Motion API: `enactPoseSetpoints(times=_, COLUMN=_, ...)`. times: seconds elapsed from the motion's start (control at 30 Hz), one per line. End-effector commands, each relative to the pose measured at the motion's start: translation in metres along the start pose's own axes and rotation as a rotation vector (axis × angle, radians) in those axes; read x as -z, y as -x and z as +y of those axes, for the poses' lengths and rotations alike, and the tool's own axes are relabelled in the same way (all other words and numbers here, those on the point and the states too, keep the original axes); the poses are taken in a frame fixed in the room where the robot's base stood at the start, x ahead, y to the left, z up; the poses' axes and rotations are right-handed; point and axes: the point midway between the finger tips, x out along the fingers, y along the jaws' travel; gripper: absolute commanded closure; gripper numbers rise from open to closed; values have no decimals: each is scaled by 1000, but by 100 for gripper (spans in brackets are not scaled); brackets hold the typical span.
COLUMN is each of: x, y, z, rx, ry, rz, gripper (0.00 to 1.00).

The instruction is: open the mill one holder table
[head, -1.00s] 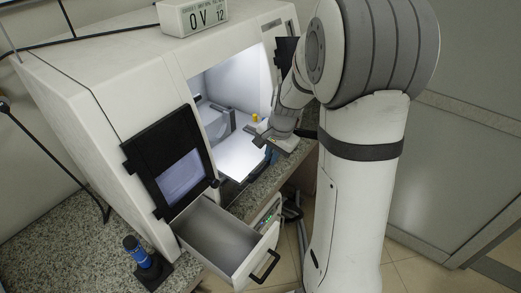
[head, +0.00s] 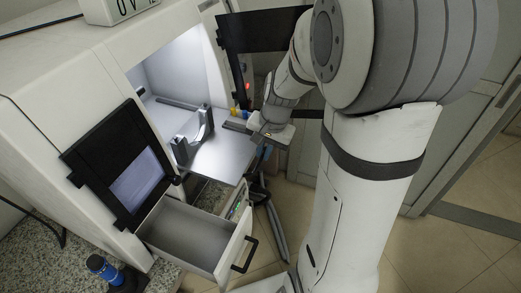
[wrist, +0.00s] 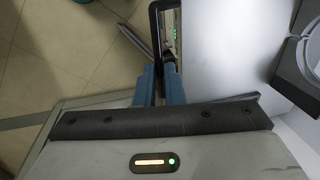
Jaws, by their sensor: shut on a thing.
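The mill (head: 50,100) is a white cabinet with its front opening uncovered and lit inside. Its holder table, a pale flat plate (head: 224,158), sticks out of the opening and carries a grey U-shaped holder (head: 204,128). My gripper (head: 262,153) is at the plate's right outer edge. In the wrist view its blue fingers (wrist: 160,70) are close together beside the white plate (wrist: 225,50), shut on the holder table. Part of the holder (wrist: 312,50) shows at the right of the wrist view.
A drawer (head: 190,235) stands open below the table, with a black handle (head: 246,256). A black-framed window door (head: 120,165) hangs left of the opening. A dark panel (head: 262,30) stands out behind my arm. A blue-and-black tool (head: 103,268) stands on the speckled counter. Tiled floor lies right.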

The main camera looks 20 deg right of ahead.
Motion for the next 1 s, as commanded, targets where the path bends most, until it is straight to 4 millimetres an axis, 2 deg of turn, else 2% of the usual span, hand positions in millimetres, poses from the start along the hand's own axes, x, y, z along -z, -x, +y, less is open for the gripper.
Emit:
enactPoseSetpoints(times=0.03, x=0, y=0, z=-1, rx=1, ry=2, rz=0, gripper=90)
enactPoseSetpoints(times=0.3, x=0, y=0, z=-2, rx=1, ry=5, rz=1, gripper=69)
enactPoseSetpoints(times=0.57, x=0, y=2, z=-2, rx=2, ry=5, rz=2, gripper=69)
enactPoseSetpoints(times=0.67, x=0, y=12, z=-2, rx=3, ry=5, rz=4, gripper=69)
enactPoseSetpoints(times=1.0, x=1, y=66, z=-2, rx=3, ry=5, rz=4, gripper=69)
